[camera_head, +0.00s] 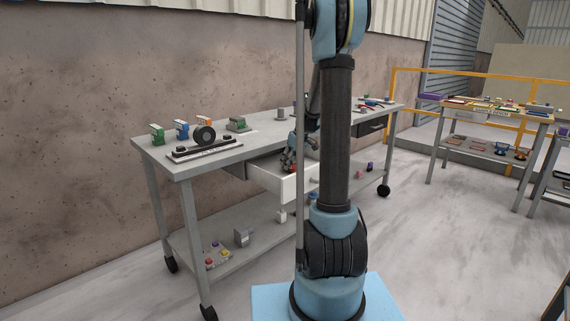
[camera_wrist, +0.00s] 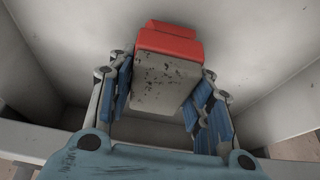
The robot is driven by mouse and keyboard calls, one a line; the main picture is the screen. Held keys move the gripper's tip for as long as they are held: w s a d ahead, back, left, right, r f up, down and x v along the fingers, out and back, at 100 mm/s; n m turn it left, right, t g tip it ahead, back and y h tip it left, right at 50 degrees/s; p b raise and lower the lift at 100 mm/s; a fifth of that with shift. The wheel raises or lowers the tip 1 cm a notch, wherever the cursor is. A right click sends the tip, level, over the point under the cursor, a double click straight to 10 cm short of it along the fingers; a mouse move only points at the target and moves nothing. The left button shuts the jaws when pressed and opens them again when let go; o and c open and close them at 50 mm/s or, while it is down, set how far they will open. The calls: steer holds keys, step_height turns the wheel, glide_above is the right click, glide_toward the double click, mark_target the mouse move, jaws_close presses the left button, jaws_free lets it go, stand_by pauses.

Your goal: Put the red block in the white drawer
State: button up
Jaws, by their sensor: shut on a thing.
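The white drawer (camera_head: 270,179) is pulled out from under the grey workbench. My gripper (camera_head: 290,160) is at the open drawer in the head view, partly hidden by my own arm. In the wrist view the drawer's pale walls (camera_wrist: 278,112) and floor surround my gripper (camera_wrist: 160,100). The gripper is shut on a block with a red end (camera_wrist: 168,42) and a worn grey face (camera_wrist: 160,80). The blue finger pads press on its two sides. I cannot tell whether the block touches the drawer floor. The red block is not clearly visible in the head view.
The workbench top (camera_head: 235,148) carries several small coloured items and a black round part (camera_head: 204,136). The lower shelf (camera_head: 255,232) holds a grey block (camera_head: 242,237) and a button panel (camera_head: 216,256). Another bench (camera_head: 480,115) stands at the right beside yellow railings.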

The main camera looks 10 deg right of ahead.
steer(key=w+a, duration=0.2)
steer(key=w, duration=0.1)
steer(key=shift+a, duration=0.1)
steer(key=shift+w+a+f, duration=0.1)
steer(key=shift+w+f, duration=0.05)
steer(key=shift+f, duration=0.5)
steer(key=o, duration=1.2)
steer(key=shift+o, duration=0.2)
steer(key=shift+r, duration=0.1)
